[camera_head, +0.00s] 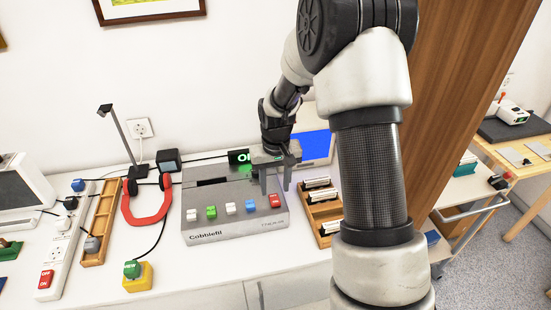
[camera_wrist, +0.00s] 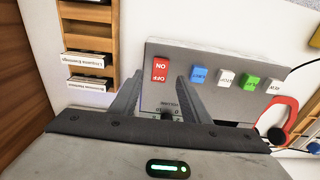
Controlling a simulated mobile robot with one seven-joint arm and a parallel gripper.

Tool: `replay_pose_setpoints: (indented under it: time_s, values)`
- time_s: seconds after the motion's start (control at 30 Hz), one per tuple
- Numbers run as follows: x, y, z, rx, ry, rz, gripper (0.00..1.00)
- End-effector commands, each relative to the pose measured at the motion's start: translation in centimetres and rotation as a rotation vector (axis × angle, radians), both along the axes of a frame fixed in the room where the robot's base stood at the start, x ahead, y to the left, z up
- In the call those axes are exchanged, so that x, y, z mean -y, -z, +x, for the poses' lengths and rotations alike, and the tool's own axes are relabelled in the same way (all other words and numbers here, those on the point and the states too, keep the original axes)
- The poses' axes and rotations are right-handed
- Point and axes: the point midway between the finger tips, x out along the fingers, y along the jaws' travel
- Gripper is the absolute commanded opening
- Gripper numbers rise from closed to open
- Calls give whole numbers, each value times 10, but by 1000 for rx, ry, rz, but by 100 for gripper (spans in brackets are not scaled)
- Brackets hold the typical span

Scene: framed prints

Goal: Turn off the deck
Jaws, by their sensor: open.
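A small display (camera_head: 239,157) behind the deck shows green lettering, partly hidden by my gripper. My gripper (camera_head: 277,190) is open and empty, fingers pointing down over the deck's right part, behind the red switch. The wrist view shows the switch just beyond and between the fingertips (camera_wrist: 158,82).
A wooden rack (camera_head: 313,212) with labelled cassettes stands right of the deck. Red headphones (camera_head: 147,218) and a yellow box (camera_head: 138,279) with a green button lie left. A power strip (camera_head: 58,250) with its own red switch is farther left. A screen (camera_head: 318,148) stands behind.

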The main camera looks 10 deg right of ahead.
Motion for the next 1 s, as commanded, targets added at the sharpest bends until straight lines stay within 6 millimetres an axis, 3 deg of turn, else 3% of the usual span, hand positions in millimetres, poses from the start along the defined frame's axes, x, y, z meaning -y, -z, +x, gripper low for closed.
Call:
replay_pose_setpoints:
  time_s: [0.03,0.3,0.5,0.7,1.0]
  values:
    - [0,-16,0,6,0,0,42]
    - [0,-82,-4,6,0,0,42]
    - [0,-118,-7,4,-1,-1,42]
    - [0,-133,-8,1,0,0,42]
    - [0,-134,-9,0,0,0,42]
